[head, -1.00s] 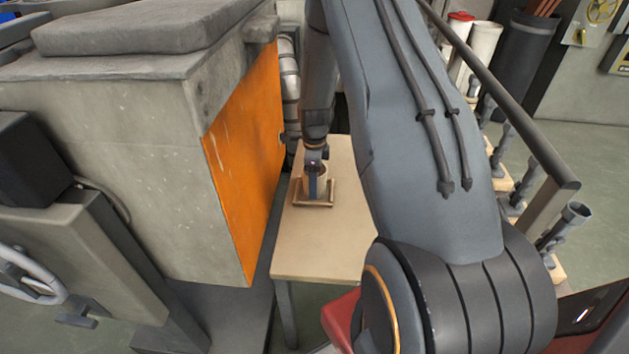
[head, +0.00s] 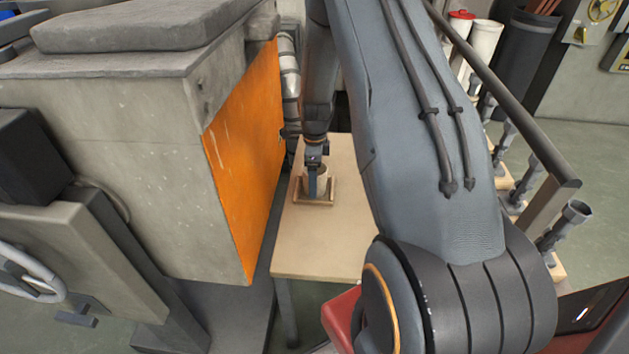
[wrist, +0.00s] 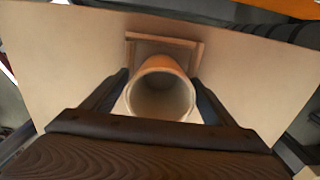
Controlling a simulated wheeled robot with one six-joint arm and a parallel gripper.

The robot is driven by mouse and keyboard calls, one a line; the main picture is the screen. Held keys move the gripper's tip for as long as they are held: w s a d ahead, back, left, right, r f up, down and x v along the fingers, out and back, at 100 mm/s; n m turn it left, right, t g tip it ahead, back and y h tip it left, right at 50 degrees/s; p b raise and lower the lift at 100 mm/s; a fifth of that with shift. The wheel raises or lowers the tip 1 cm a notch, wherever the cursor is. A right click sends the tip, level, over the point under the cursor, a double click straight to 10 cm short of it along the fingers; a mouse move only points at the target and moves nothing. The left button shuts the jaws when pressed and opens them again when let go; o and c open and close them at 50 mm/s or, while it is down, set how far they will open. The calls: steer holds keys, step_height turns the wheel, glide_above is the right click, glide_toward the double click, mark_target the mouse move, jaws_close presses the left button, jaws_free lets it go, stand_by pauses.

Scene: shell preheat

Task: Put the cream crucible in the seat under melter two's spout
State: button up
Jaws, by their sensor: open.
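The cream crucible (wrist: 160,93) stands in a square wooden frame (wrist: 192,46) on a pale wooden table (head: 310,251). Its open, empty-looking mouth faces the wrist camera. My gripper (wrist: 162,88) is open, with one finger on each side of the crucible. In the wrist view I cannot tell whether either finger touches it. In the head view my gripper (head: 315,183) is down at the frame and covers much of the crucible. No melter spout can be made out in either view.
A grey block-like furnace with an orange side panel (head: 243,160) stands left of the table. A dark handrail (head: 510,100) with several grey stands runs along the right. The table's near half is clear.

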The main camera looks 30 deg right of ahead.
step_height(320, 180, up, 10)
steer(key=b, duration=0.2)
steer(key=s+a+r+n, duration=0.4)
steer(key=s+a+n, duration=0.4)
steer(key=s+n, duration=0.3)
steer(key=s+a+r+n, duration=0.5)
steer(key=s+a+n, duration=0.4)
steer(key=s+n, duration=0.2)
steer(key=n, duration=0.2)
steer(key=shift+s+a+r+n, duration=0.15)
steer(key=shift+s+r+n, duration=0.05)
steer(key=shift+s+n, duration=0.2)
